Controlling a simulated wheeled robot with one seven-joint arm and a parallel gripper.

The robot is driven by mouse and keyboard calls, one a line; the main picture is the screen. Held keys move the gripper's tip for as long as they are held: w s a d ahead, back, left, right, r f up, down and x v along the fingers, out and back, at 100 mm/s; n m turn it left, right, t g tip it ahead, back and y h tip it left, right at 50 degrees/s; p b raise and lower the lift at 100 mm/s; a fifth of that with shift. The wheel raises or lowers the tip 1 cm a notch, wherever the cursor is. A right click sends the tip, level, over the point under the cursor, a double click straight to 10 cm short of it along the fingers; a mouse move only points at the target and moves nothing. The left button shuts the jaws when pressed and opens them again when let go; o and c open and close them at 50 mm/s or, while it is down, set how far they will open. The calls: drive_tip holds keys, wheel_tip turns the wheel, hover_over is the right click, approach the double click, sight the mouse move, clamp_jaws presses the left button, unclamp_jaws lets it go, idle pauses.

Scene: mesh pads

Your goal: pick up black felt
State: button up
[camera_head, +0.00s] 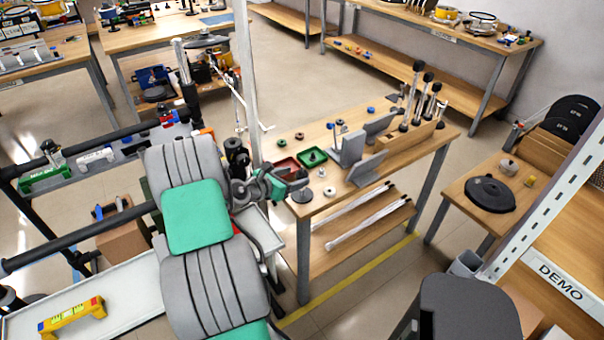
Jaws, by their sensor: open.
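My gripper (299,181) is at the near left corner of the middle wooden table (345,203), its jaws open. A small dark round pad (302,196), probably the black felt, lies flat on that corner, just below the fingertips in the picture. I cannot tell whether the fingers touch it or how high they are above it. Part of the pad's far edge may be hidden by the fingers.
A green tray (313,157) and a red tray (287,166) lie behind my gripper. Grey angled plates (350,147) and a wooden rack of dark-topped tools (405,135) stand farther right. A large black disc (489,194) lies on the right table.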

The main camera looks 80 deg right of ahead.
sight(302, 175)
drive_tip(key=x, duration=0.2)
drive_tip(key=shift+s+d+f, duration=0.15)
drive_tip(key=shift+d, duration=0.15)
drive_tip(key=shift+c, duration=0.2)
clamp_jaws()
